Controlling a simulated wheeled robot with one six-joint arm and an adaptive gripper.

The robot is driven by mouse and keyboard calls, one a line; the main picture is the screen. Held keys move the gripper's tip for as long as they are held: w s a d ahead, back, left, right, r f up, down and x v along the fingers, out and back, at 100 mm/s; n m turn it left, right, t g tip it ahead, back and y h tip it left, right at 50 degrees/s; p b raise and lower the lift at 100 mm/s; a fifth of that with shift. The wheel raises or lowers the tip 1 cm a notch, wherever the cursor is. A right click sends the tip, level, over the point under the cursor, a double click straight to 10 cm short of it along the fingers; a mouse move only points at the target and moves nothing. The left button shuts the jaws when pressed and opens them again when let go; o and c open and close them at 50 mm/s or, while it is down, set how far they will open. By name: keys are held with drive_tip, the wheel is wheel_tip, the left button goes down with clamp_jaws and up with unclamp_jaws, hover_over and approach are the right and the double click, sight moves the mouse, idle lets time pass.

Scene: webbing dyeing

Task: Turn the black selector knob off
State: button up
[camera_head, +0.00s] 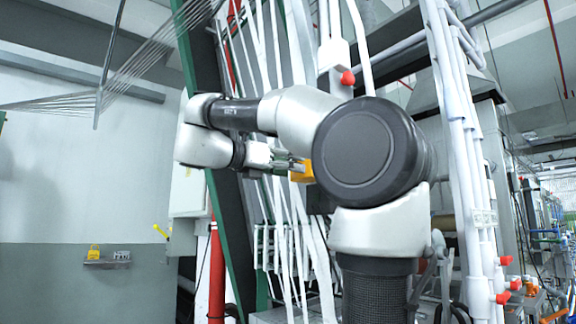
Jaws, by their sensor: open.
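My arm rises at the centre and folds left, and my gripper (292,163) points right from the wrist, just left of the large black arm joint. It looks small and partly in front of a yellow block (303,171), and its fingers are open with nothing clearly between them. I cannot tell whether it touches the block. I cannot make out the black selector knob; it may be hidden behind my gripper or arm. A pale grey box (187,195) is mounted left of the green-edged frame, with no knob clearly visible on it.
White webbing strands (287,235) run down behind my arm. A red pipe (216,275) stands at the lower left. White pipes with red knobs (502,298) rise at the right. A small wall shelf (104,263) holds a yellow padlock-like item (94,251).

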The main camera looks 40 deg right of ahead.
drive_tip(key=shift+d, duration=0.1)
drive_tip(key=c, duration=1)
drive_tip(key=shift+n, duration=4.3)
drive_tip(key=o, duration=1)
